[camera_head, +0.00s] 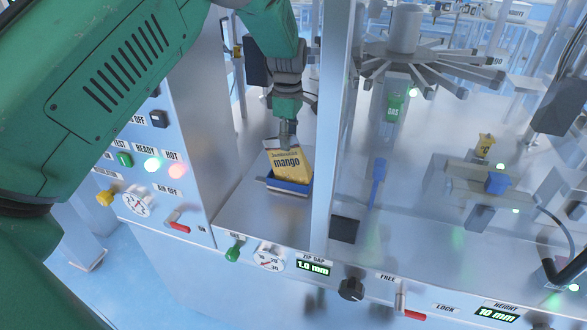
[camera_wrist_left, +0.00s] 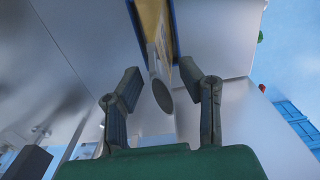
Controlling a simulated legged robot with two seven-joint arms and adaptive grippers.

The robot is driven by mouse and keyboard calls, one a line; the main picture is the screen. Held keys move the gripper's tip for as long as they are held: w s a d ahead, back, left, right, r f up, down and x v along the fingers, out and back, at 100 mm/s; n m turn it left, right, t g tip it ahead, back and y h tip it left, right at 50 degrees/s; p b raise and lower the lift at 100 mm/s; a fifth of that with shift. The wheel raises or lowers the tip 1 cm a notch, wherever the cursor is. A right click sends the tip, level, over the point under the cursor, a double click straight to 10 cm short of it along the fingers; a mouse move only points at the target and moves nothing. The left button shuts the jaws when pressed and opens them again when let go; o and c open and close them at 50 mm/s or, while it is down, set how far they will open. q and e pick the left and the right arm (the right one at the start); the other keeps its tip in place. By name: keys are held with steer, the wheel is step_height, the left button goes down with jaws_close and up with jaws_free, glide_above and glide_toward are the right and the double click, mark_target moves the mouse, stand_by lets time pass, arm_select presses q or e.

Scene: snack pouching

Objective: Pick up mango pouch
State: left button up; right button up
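The mango pouch (camera_head: 292,163) is yellow with dark lettering and stands tilted in a blue holder (camera_head: 290,187) on the metal machine bed. My left gripper (camera_head: 287,141) comes down from above, at the pouch's top edge. In the left wrist view, the gripper's two fingers (camera_wrist_left: 160,80) are spread apart. The yellow pouch (camera_wrist_left: 150,20) shows between and beyond them, with a grey rounded piece in the gap. Clear space shows beside the fingers, and I see no firm grip. The right gripper is not in view.
A metal post (camera_head: 334,130) stands just right of the pouch. A tall control cabinet (camera_head: 175,110) is at left. A front panel carries knobs and a gap display (camera_head: 313,267). A radial-armed carousel (camera_head: 405,50) stands at the back right.

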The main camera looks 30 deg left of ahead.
arm_select(q)
step_height(320, 180, down, 2)
steer(key=shift+a+f, duration=0.1)
steer(key=shift+w+a+f, duration=0.15)
steer(key=shift+a+f, duration=0.05)
steer(key=shift+f, duration=0.1)
steer(key=shift+a, duration=0.1)
jaws_close()
steer(key=shift+r, duration=0.1)
steer(key=shift+d, duration=0.2)
steer(key=shift+r, duration=0.1)
steer(key=shift+r, duration=0.35)
step_height(320, 180, up, 9)
steer(key=shift+r+b, duration=0.1)
steer(key=shift+b, duration=0.35)
